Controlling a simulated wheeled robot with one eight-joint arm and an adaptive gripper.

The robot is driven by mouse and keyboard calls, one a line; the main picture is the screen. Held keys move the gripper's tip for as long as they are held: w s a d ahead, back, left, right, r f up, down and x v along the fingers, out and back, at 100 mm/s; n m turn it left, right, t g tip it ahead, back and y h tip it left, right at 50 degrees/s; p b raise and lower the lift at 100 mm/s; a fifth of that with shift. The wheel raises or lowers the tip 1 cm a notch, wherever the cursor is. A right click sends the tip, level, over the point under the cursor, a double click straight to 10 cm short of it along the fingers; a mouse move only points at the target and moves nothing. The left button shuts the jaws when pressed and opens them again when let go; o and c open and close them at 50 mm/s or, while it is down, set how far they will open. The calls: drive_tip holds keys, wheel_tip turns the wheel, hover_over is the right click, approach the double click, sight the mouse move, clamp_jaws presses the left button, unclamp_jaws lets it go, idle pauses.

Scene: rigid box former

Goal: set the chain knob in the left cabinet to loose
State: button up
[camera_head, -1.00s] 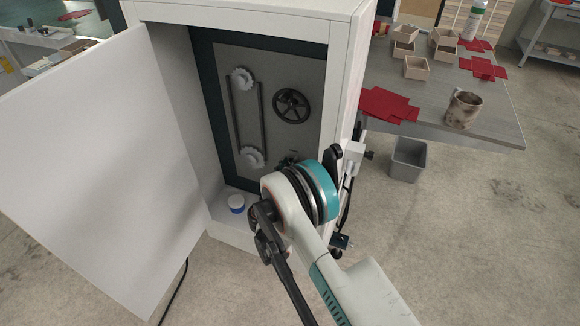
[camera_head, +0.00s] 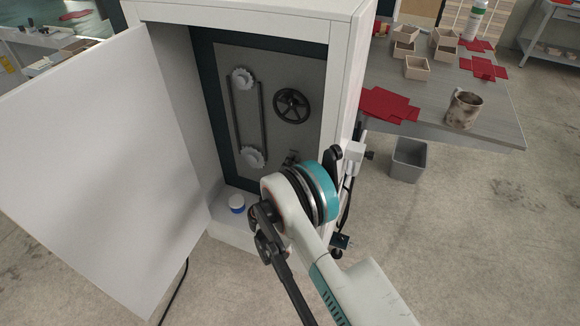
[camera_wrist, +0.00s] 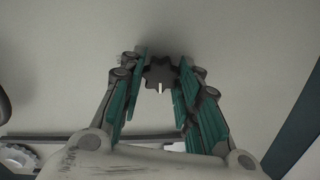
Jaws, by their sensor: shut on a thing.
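The chain knob (camera_wrist: 157,74) is a dark, lobed knob with a white pointer mark, which points toward the bottom of the wrist view. My gripper (camera_wrist: 160,82) has its teal-padded fingers shut on it, one on each side. In the head view my arm covers most of the area around the knob. The open left cabinet (camera_head: 345,60) holds a grey panel (camera_head: 285,65) with a chain (camera_head: 234,118) running around two pale sprockets, the upper (camera_head: 242,79) and the lower (camera_head: 252,157).
A black handwheel (camera_head: 291,106) is on the panel above my gripper. The white cabinet door (camera_head: 95,170) stands open at left. A table (camera_head: 500,125) with boxes and a mug (camera_head: 464,108) is at right.

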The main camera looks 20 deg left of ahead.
drive_tip(key=shift+a+n, duration=0.1)
drive_tip(key=shift+n, duration=0.8)
drive_tip(key=o, duration=1.1)
